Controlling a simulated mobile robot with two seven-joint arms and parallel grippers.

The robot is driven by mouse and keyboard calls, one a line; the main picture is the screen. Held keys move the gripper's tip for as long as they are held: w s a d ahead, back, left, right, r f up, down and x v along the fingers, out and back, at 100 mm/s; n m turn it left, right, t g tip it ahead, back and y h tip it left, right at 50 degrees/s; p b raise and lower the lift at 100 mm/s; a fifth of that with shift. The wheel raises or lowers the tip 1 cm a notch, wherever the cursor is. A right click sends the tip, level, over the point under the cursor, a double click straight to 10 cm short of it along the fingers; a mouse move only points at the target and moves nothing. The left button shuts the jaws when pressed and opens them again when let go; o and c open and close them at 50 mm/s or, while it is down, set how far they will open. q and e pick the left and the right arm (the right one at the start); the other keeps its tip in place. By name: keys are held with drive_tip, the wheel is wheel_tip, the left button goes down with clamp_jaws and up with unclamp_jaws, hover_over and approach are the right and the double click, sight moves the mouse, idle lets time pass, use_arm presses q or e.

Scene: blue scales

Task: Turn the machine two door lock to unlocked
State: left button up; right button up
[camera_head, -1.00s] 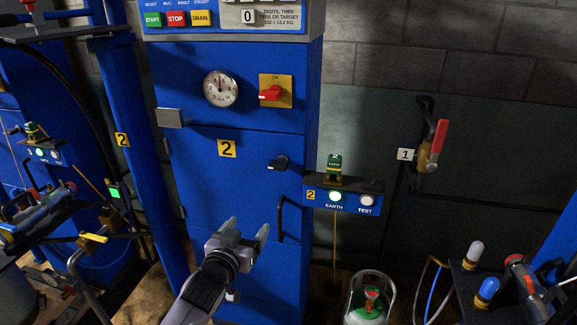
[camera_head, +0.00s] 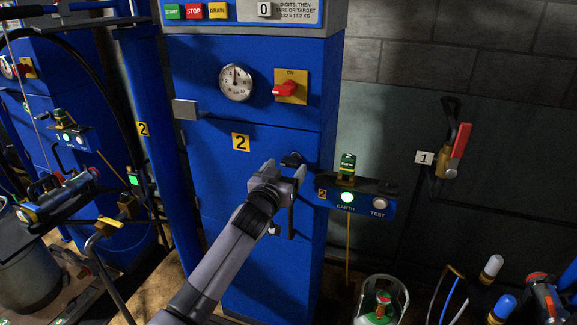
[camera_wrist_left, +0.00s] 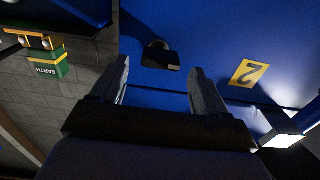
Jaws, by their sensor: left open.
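The machine two cabinet (camera_head: 195,180) is blue and carries a yellow "2" plate (camera_head: 241,143). Its door lock, a small black knob (camera_head: 291,159), sits at the upper right of the lower door. In the head view it is partly hidden behind my left gripper (camera_head: 286,170). In the left wrist view the lock (camera_wrist_left: 160,57) lies ahead of and between the two fingers, apart from them. My left gripper (camera_wrist_left: 157,85) is open and empty in front of the door. A dark door handle (camera_head: 291,218) hangs below the lock. The right gripper is out of view.
An earth/test box (camera_head: 362,200) with a green light juts out right of the cabinet. A red switch (camera_head: 285,89) on a yellow plate and a gauge (camera_head: 236,82) sit above the door.

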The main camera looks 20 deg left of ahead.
sight(298, 159)
use_arm(q)
drive_tip(key=shift+w, duration=1.3)
drive_tip(key=c, duration=1.1)
